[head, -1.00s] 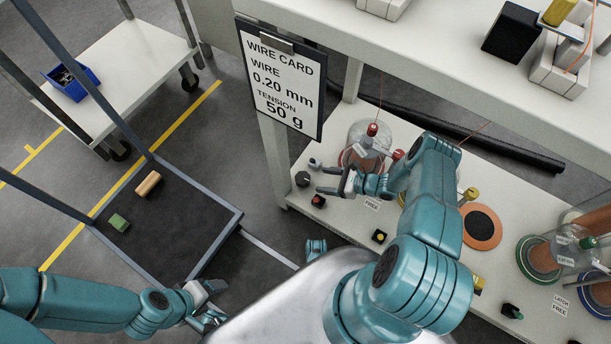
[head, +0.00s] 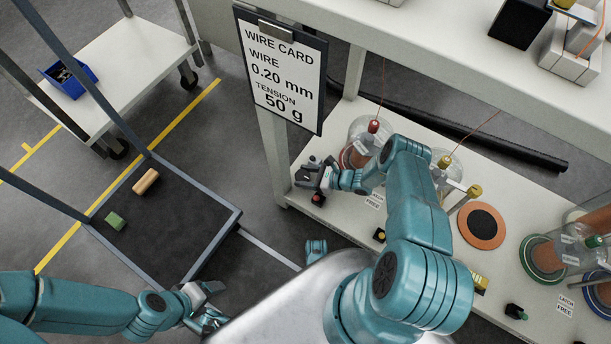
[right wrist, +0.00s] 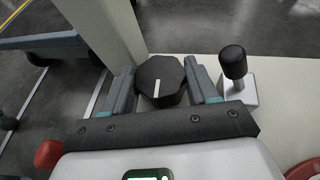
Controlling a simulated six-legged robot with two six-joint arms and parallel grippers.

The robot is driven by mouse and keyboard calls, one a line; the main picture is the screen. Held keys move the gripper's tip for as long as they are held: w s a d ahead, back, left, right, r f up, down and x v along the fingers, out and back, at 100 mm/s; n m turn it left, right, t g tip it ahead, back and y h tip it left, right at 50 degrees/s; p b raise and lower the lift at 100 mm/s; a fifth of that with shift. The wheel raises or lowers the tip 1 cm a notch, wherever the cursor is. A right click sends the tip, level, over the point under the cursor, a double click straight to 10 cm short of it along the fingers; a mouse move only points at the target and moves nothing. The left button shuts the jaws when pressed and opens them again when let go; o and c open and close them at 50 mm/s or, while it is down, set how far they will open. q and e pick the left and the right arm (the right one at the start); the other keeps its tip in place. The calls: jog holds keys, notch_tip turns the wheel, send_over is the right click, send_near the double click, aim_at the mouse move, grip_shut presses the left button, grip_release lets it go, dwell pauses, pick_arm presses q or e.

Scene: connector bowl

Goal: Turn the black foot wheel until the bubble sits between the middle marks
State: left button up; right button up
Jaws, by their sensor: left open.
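The black foot wheel (right wrist: 161,82), a faceted knob with a white line on its top, shows in the right wrist view. The fingers of my right gripper (right wrist: 160,88) stand one on each side of it, very close. Whether they press on it, I cannot tell. In the head view my right gripper (head: 318,173) is low over the lower shelf's left end and largely covers the wheel. My left gripper (head: 212,305) is open and empty at the bottom, far from the wheel. I cannot make out the bubble or its marks in either view.
A black-capped post (right wrist: 234,64) stands right of the wheel, and a red knob (right wrist: 48,154) lies to the left. The lower shelf (head: 400,225) holds glass-covered spools and an orange disc (head: 482,225). The wire card (head: 281,75) hangs above. A dark tray (head: 165,225) sits left.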

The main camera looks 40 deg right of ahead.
jog(key=shift+f+b, duration=0.15)
jog(key=shift+b, duration=0.2)
jog(key=shift+f+n+g+y+b, duration=0.1)
jog(key=shift+n+g+y+b, duration=0.35)
jog(key=shift+b, duration=0.7)
jog(key=shift+n+y, duration=0.25)
jog(key=shift+r, duration=0.25)
jog(key=o, duration=0.8)
